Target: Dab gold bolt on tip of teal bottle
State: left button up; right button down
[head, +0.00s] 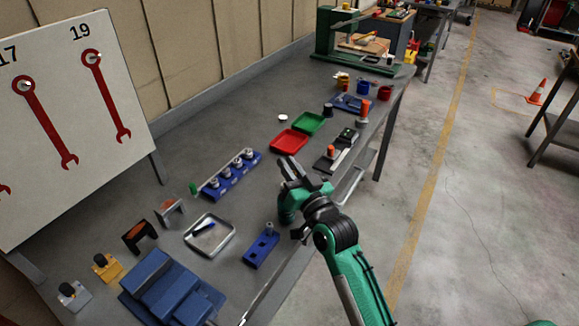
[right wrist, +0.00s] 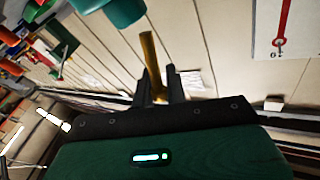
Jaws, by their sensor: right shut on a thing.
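My right gripper (head: 289,168) is above the front part of the workbench, its fingers pointing up and left. In the right wrist view my right gripper (right wrist: 160,88) is shut on a slim gold rod, the gold bolt (right wrist: 149,52), which sticks out beyond the fingertips. A rounded teal shape (right wrist: 122,12) shows close to the bolt at the top edge; I cannot tell whether it is the teal bottle or part of my arm. In the head view I cannot make out the bolt or a clear teal bottle. My left gripper is not in view.
The workbench holds a blue rack (head: 216,187), metal tray (head: 190,244), blue stepped block (head: 150,281), small blue block (head: 257,255), red tray (head: 288,143) and green tray (head: 309,124). A wrench board (head: 60,120) stands at left. The floor at right is largely clear.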

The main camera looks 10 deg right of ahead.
jog(key=shift+f+b, duration=0.3)
jog(key=shift+f, duration=0.25)
dwell(0.4)
dwell(0.5)
jog(key=shift+f, duration=0.25)
dwell(0.9)
notch_tip(320, 180, up, 2)
jog(key=shift+p, duration=1.25)
notch_tip(320, 180, up, 5)
jog(key=p, duration=0.5)
jog(key=shift+r, duration=0.2)
